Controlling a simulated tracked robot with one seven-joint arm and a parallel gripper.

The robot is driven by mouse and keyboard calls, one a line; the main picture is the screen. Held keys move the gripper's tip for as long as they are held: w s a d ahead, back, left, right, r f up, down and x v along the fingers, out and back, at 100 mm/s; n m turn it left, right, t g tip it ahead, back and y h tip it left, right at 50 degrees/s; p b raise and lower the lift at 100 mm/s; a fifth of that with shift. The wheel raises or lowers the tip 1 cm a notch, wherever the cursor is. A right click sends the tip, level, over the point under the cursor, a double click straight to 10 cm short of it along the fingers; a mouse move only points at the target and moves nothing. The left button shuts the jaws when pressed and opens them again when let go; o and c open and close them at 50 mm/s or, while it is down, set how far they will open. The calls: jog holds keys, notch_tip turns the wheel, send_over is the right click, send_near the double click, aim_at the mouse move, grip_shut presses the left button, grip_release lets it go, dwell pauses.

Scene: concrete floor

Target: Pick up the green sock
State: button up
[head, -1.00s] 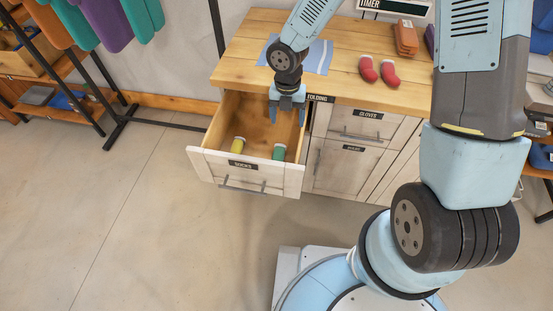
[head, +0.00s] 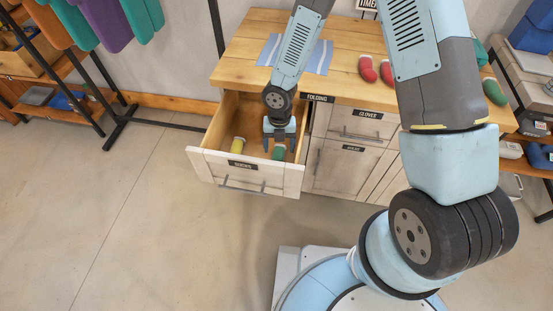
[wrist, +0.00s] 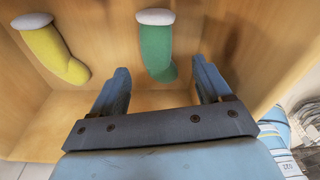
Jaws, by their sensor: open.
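The green sock (head: 278,152) lies in the open drawer labelled SOCKS (head: 198,163), near its front right. In the wrist view the green sock (wrist: 157,50) has a white cuff and lies between the lines of my two fingers, beyond their tips. My gripper (head: 279,146) is open and empty, pointing down into the drawer above the green sock. Its fingers also show in the wrist view (wrist: 162,78). A yellow sock (head: 238,146) lies to the left of the green one, apart from it, and it also shows in the wrist view (wrist: 55,52).
The drawer walls stand close around my gripper. Red socks (head: 377,70) and a striped cloth (head: 316,58) lie on the wooden counter (head: 245,52) above. Another green item (head: 494,91) lies at the counter's right end. The floor in front is clear.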

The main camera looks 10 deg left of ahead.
aim_at(279, 157)
jog(key=shift+s+f, duration=0.15)
jog(key=shift+f, duration=1.2)
jog(key=shift+s+f, duration=0.15)
jog(key=shift+f, duration=1.15)
jog(key=c, duration=1.1)
